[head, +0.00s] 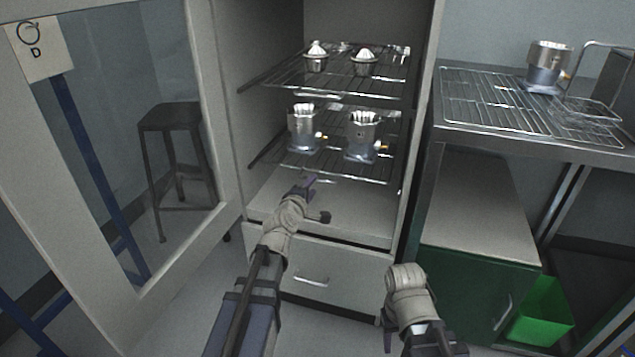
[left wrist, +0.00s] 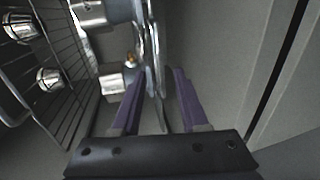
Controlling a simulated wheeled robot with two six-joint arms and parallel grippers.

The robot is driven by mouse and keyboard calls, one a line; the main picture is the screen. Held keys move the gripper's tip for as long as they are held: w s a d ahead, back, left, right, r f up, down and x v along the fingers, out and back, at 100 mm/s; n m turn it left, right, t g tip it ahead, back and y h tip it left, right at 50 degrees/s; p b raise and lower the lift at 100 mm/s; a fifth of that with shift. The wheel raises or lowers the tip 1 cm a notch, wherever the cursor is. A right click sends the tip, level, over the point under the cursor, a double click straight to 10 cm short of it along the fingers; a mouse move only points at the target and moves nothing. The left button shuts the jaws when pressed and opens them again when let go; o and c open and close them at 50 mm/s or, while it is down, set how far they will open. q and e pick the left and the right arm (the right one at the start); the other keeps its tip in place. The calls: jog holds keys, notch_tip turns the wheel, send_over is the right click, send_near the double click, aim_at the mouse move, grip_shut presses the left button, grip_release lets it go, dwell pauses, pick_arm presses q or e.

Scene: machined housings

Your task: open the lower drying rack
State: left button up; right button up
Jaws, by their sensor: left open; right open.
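The lower drying rack (head: 340,173) is a wire shelf inside the open cabinet, with two metal housings (head: 302,130) (head: 363,138) standing on it. My left gripper (head: 309,182) is open at the rack's front edge, left of its middle. In the left wrist view, the purple fingers of my left gripper (left wrist: 158,100) are apart. The lower rack's wires (left wrist: 150,50) show nearly edge-on between or just beyond them; I cannot tell if they touch.
The upper rack (head: 345,80) holds several small metal parts. The cabinet door (head: 215,130) stands open on the left. A drawer (head: 320,284) lies below the cabinet floor. A bench (head: 470,135) with a wire rack and another housing (head: 548,68) stands to the right, above a green bin (head: 543,310).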

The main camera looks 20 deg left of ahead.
aim_at(318, 180)
pick_arm(q)
jog(key=b+x, duration=0.1)
jog(key=x, duration=0.5)
jog(key=shift+w+f, duration=0.1)
grip_shut()
dwell(1.2)
